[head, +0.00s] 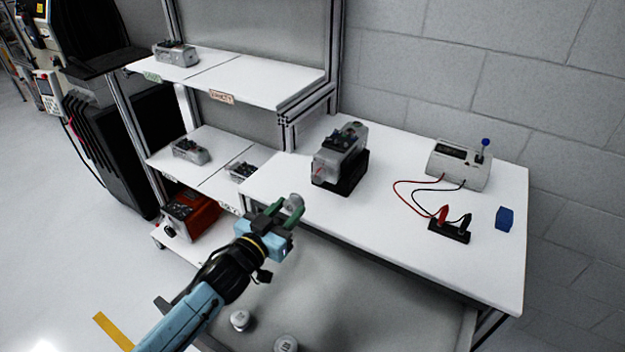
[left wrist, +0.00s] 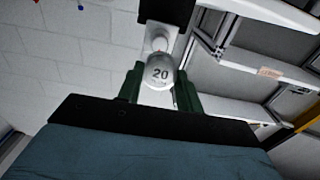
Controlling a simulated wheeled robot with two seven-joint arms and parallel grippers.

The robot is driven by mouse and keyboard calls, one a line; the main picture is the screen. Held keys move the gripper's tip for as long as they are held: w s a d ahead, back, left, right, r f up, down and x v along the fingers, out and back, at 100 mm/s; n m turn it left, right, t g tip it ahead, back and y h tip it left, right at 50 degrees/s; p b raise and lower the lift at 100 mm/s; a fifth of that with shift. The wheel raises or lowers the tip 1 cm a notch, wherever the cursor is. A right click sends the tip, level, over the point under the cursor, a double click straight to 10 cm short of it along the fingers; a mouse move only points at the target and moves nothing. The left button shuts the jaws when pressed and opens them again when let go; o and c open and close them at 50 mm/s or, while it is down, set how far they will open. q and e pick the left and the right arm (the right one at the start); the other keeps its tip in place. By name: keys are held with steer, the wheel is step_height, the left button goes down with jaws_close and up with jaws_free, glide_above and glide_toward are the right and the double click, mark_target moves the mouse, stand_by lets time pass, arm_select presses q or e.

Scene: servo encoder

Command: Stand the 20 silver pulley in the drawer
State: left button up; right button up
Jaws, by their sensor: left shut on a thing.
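My left gripper (head: 284,216) is shut on a silver pulley (head: 294,204), held in the air above the drawer near the table's front edge. In the left wrist view the pulley (left wrist: 159,72) carries the number 20 and sits between the green fingers (left wrist: 158,90). The grey drawer (head: 350,290) is open below the white table. Two other silver pulleys, one at the left (head: 240,320) and one at the front (head: 286,343), stand in the drawer; their numbers are too small to read. My right gripper is not in view.
On the white table (head: 400,235) stand a grey servo unit on a black base (head: 340,160), a meter box (head: 460,165), a black terminal block with red and black leads (head: 450,231) and a blue block (head: 504,218). Shelves (head: 225,80) stand left. The drawer's middle and right are clear.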

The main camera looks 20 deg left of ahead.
arm_select(q)
steer(key=shift+s+a, duration=0.1)
steer(key=shift+s, duration=0.45)
